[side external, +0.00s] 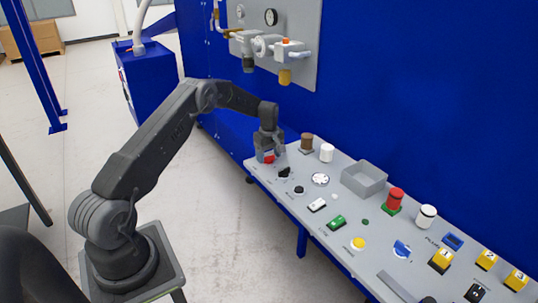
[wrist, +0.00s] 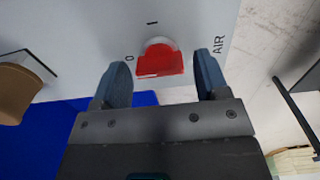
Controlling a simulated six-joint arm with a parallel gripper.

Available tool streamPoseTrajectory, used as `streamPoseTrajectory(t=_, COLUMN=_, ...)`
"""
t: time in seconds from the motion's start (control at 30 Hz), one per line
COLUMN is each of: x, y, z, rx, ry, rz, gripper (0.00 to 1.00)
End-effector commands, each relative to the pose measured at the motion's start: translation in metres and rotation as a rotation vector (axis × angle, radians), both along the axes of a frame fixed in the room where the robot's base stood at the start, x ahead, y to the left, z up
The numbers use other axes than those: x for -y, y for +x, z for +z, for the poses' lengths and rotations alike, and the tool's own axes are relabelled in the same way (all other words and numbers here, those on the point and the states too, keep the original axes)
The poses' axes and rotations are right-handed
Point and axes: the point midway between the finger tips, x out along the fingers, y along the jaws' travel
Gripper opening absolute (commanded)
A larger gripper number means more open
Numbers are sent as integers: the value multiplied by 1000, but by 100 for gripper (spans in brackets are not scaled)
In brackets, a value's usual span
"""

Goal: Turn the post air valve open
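A red valve handle (wrist: 160,64) on a pale round base sits on the grey panel, with "AIR" printed to its right in the wrist view. An "O" mark is at its left and an "I" mark above it. The red bar lies roughly across the wrist picture. The handle also shows in the side view (side external: 268,159) at the panel's near-left corner. My gripper (wrist: 162,62) is open, one finger on each side of the handle, with gaps visible. In the side view my gripper (side external: 267,150) points down right over the handle.
The grey sloped panel (side external: 345,235) carries a brown knob (side external: 307,141), a white knob (side external: 327,152), black switches, buttons and a grey tray (side external: 364,178). A blue wall (side external: 420,100) stands behind, with a gauge board (side external: 300,60) above. Open floor lies left of the panel.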

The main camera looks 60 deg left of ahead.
Motion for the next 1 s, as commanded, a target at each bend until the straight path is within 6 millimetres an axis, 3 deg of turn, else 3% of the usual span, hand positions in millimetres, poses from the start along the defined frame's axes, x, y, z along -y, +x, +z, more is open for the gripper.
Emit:
streamPoseTrajectory(t=0.43, x=0, y=0, z=1, rx=0, ry=0, rz=0, gripper=25)
streamPoseTrajectory(t=0.77, x=0, y=0, z=1, rx=-1, ry=0, rz=-50, gripper=25)
streamPoseTrajectory(t=1.0, x=0, y=0, z=1, rx=-1, ry=-1, rz=-202, gripper=25)
